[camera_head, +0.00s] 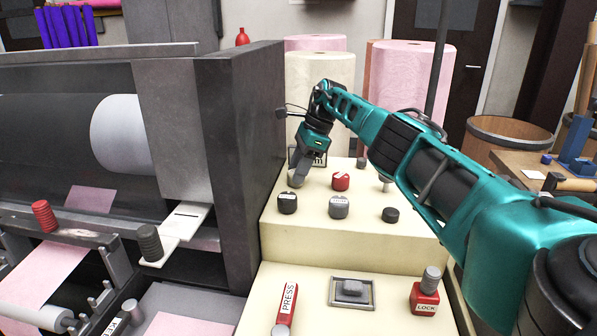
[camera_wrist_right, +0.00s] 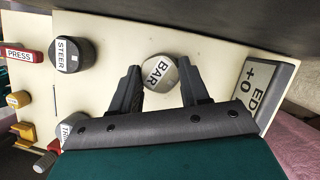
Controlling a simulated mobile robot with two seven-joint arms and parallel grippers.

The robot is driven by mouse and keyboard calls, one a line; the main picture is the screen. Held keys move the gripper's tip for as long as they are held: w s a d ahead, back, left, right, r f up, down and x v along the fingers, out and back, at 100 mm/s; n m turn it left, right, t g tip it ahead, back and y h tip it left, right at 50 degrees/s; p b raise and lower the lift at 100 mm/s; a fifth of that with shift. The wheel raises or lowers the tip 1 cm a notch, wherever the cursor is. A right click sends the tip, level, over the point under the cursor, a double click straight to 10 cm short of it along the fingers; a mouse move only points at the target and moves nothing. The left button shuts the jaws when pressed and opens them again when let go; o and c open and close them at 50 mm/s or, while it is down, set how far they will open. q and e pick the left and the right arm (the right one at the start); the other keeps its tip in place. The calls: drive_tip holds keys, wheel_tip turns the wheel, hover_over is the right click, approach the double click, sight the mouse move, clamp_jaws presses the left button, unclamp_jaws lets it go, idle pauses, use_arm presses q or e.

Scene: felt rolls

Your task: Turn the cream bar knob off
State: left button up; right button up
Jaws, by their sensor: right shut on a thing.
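The cream bar knob (camera_wrist_right: 159,72), a round pale knob labelled BAR, sits on the cream panel between the two fingers of my right gripper (camera_wrist_right: 160,86) in the right wrist view. In the head view my right gripper (camera_head: 300,166) points down at the knob (camera_head: 295,181) at the panel's back left corner, and its fingers partly cover it. The right gripper is shut on the knob. The knob's exact turn angle is hard to tell. My left gripper is not in view.
Near the knob on the cream console (camera_head: 310,236) are a dark STEER knob (camera_head: 287,203), a red knob (camera_head: 341,181), a grey knob (camera_head: 338,206) and a black knob (camera_head: 391,214). A dark machine wall (camera_head: 240,150) rises close on the left. A small sign (camera_wrist_right: 272,88) stands beside the gripper.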

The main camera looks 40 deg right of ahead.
drive_tip(key=shift+r, duration=0.1)
idle(0.4)
drive_tip(key=o, duration=0.9)
drive_tip(key=shift+o, duration=0.8)
